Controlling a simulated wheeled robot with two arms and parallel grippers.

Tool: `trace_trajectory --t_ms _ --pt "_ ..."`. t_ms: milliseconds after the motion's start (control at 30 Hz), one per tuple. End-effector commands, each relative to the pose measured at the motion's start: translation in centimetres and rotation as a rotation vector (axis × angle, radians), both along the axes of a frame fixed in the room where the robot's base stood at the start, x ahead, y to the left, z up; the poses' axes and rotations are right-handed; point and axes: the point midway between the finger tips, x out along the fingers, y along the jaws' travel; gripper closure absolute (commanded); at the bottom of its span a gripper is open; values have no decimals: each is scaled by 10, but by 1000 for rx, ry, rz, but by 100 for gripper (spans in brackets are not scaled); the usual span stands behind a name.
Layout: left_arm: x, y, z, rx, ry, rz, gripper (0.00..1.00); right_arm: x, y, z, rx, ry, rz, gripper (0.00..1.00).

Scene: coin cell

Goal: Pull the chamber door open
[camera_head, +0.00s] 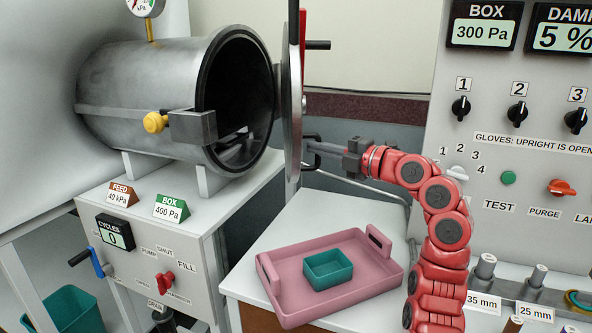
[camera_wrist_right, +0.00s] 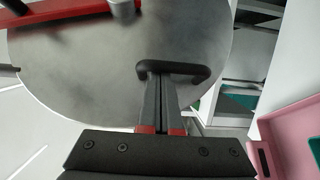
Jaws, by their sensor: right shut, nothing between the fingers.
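The chamber (camera_head: 150,90) is a grey metal cylinder lying on its side, its round dark mouth facing right. Its round metal door (camera_head: 292,110) stands swung out from the mouth and shows nearly edge-on in the head view. In the right wrist view the door's flat face (camera_wrist_right: 100,60) fills the upper left, with a black bar handle (camera_wrist_right: 188,69) near its lower right edge. My right gripper (camera_head: 314,147) is at the handle, its fingers shut together. In the wrist view its fingertips reach the bar, with nothing seen between them. My left gripper is not in view.
A pink tray (camera_head: 277,290) with a teal box (camera_head: 328,269) stands on the white counter below my right arm. A control panel (camera_head: 520,180) with knobs stands at the right. A yellow knob (camera_head: 155,122) is on the chamber's side.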

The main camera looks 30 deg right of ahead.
Motion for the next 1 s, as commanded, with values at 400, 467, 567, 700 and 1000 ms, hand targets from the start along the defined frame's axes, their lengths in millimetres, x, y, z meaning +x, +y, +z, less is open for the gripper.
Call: trace_trajectory --t_ms 400,467,567,700,1000 --pt "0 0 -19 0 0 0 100 -13 -60 1 2 -2 -3 100" --pt "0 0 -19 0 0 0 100 -13 -65 0 3 -1 -4 100" --pt "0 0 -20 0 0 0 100 -14 -71 1 2 -2 -2 100" --pt "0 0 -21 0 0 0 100 -14 -75 2 -1 -4 -1 100" --pt "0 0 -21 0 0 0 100 -14 -75 1 0 -3 -1 100"
